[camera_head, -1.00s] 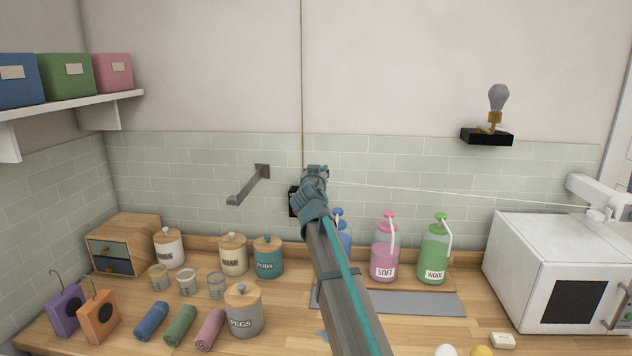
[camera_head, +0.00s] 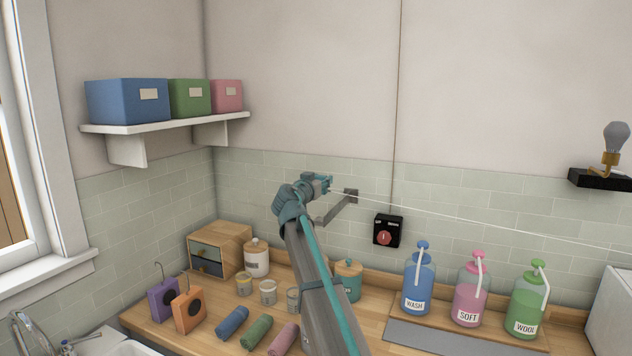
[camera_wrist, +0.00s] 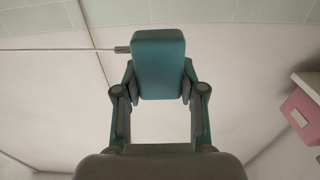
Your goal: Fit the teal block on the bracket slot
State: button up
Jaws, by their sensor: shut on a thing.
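The teal block (camera_wrist: 158,62) is held between the two fingers of my gripper (camera_wrist: 159,90) in the wrist view. A metal end piece of a thin white line (camera_wrist: 60,50) joins the block's left side. In the head view my gripper (camera_head: 316,184) is beside and above the grey wall bracket (camera_head: 335,210), with the block (camera_head: 326,182) small at its tip. The bracket's arm sticks out from a square plate (camera_head: 351,196) on the wall. The block appears apart from the bracket, though depth is hard to judge. The slot cannot be made out.
The white line runs right across the wall. A black switch box (camera_head: 388,231) is right of the bracket. A shelf with blue (camera_head: 128,100), green and pink boxes stands out at left. Jars, rolled towels (camera_head: 257,331) and pump bottles (camera_head: 418,284) stand on the counter below.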

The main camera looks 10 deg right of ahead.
jog(key=shift+f, duration=2.25)
jog(key=shift+f+b, duration=0.65)
jog(key=shift+b, duration=0.35)
jog(key=shift+a+b, duration=0.1)
jog(key=shift+b, duration=1.45)
jog(key=shift+f+b, duration=1.05)
jog(key=shift+b, duration=1.15)
dwell(1.0)
